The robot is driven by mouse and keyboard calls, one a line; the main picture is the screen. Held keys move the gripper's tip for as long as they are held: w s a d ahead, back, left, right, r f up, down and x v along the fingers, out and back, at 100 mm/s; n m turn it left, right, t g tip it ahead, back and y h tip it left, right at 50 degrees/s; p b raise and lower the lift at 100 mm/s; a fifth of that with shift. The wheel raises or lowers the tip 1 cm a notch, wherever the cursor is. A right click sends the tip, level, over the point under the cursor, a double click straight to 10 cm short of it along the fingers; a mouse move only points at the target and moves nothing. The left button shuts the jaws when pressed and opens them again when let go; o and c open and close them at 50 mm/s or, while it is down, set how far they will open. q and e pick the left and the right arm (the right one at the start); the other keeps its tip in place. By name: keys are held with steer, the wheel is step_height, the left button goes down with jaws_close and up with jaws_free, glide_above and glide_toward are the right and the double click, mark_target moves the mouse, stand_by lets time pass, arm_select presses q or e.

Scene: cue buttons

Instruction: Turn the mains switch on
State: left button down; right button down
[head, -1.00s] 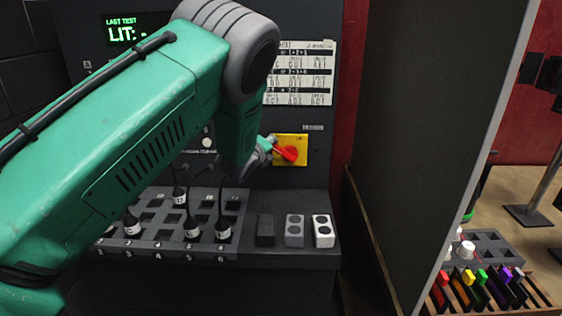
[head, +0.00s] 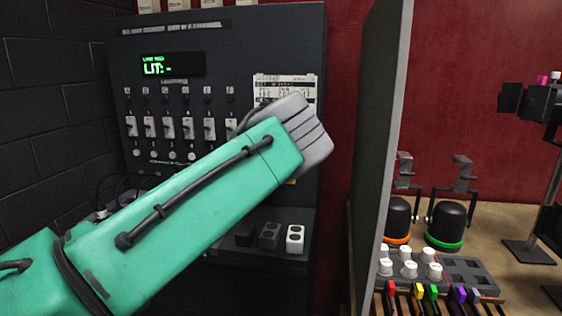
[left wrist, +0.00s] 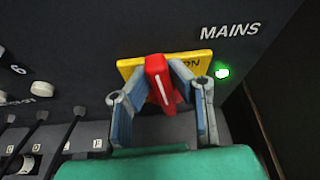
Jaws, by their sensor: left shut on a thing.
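In the left wrist view the red handle (left wrist: 160,72) of the mains switch, with a white line along it, sits on a yellow plate (left wrist: 126,66). Part of the word ON shows at the plate's right. My left gripper (left wrist: 160,84) has its two fingers on either side of the handle and is shut on it. A small green lamp (left wrist: 222,72) glows right of the plate, under the word MAINS. In the head view my left arm covers the gripper and nearly all of the switch. My right gripper is not in view.
The dark panel (head: 225,70) carries a green display (head: 170,66) and a row of white toggles. A grey partition (head: 385,130) stands right of the panel. Beyond it are black domes, white knobs and coloured tabs on a bench.

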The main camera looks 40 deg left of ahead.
arm_select(q)
steer(key=shift+s+a+f, duration=0.1)
steer(key=shift+a+f, duration=0.05)
steer(key=shift+f, duration=0.1)
steer(key=shift+g+y, duration=0.3)
steer(key=shift+w+d+r+m+b, duration=0.1)
steer(key=shift+w+d+m+b, duration=0.25)
steer(key=shift+d, duration=0.3)
steer(key=shift+a, duration=0.1)
steer(key=shift+a, duration=0.1)
steer(key=c, duration=1.5)
jaws_free()
steer(key=shift+w, duration=0.2)
